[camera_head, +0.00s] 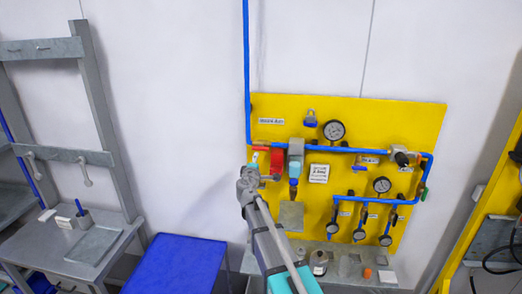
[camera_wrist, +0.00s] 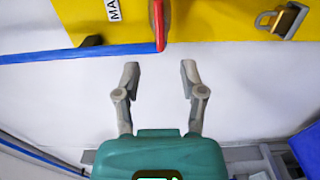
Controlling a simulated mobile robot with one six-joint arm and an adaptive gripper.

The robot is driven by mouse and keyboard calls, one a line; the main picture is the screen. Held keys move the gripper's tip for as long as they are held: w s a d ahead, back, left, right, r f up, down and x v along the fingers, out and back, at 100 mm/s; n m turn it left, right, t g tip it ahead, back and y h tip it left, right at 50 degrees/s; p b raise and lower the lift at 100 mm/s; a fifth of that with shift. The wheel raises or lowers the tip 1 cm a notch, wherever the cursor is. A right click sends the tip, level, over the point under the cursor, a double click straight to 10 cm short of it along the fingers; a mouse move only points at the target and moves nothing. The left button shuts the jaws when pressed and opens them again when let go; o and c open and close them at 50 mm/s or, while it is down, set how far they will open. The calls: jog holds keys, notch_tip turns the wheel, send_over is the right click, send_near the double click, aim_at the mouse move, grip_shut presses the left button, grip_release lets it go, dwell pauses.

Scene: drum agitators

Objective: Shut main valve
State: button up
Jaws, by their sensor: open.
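The main valve's red handle (camera_head: 277,162) is on the yellow panel, at the blue pipe's left part below a white label (camera_head: 271,121). My gripper (camera_wrist: 160,75) is open and empty, with a visible gap to the handle. In the head view my gripper (camera_head: 260,178) is at the panel's left edge, just below and left of the handle. The arm hides the panel's lower left corner.
Gauges (camera_head: 334,131) and the blue pipe (camera_head: 340,150) stick out of the panel. A blue box (camera_head: 178,262) stands at lower left.

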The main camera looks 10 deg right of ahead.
aim_at(260, 147)
jog(key=x, duration=1)
jog(key=shift+w+d, duration=0.1)
jog(key=shift+w, duration=0.15)
